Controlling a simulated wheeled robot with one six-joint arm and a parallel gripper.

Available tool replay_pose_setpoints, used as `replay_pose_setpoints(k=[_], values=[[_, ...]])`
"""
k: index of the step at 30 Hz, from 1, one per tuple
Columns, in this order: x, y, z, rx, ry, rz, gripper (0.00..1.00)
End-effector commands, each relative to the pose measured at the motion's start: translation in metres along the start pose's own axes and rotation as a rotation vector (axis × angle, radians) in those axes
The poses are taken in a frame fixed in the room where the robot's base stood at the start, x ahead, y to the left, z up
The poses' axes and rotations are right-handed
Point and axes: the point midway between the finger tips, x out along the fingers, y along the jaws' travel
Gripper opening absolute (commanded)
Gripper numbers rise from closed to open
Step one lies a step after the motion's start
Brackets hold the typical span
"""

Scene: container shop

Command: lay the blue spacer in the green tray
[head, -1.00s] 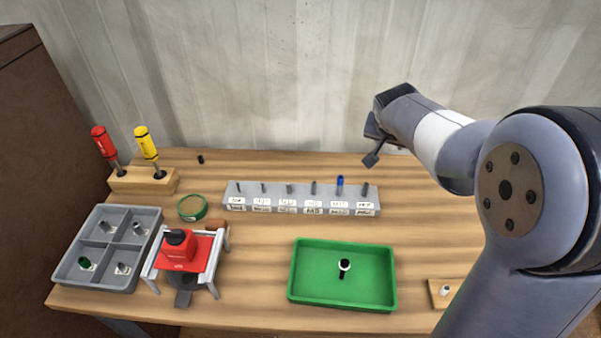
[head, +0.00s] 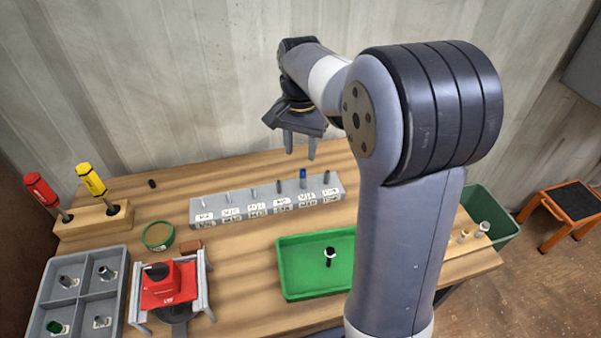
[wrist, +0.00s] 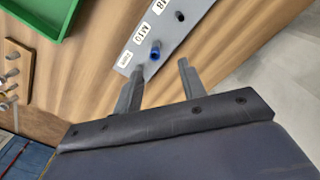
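The blue spacer (head: 303,177) stands upright in the grey labelled rack (head: 205,212), second from the right in the head view. It also shows in the wrist view (wrist: 155,52), just beyond the fingertips. My gripper (head: 300,153) is open and empty, fingers pointing down, above the spacer and apart from it. In the wrist view its two fingers (wrist: 161,66) are spread, with the spacer in line with the gap between them. The green tray (head: 298,268) lies in front of the rack, its right part hidden by my arm. A black bolt-like piece (head: 330,257) with a pale ring is in it.
Several dark pins stand in the rack beside the spacer. A red fixture (head: 170,285), a round green-rimmed dish (head: 157,236), a grey divided tray (head: 82,288) and a screwdriver stand (head: 92,222) are at left. A green bin (head: 490,208) and orange stool (head: 570,205) stand right of the bench.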

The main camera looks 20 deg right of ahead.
Motion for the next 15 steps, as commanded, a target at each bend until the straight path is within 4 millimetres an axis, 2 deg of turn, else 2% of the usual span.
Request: replay_pose_setpoints(k=[5, 12, 15], values=[[0.013, 0.002, 0.001, 0.000, 0.000, 0.001, 0.39], [0.048, 0.008, 0.002, 0.000, -0.002, 0.002, 0.39], [0.056, 0.007, 0.002, 0.000, 0.001, 0.000, 0.39]])
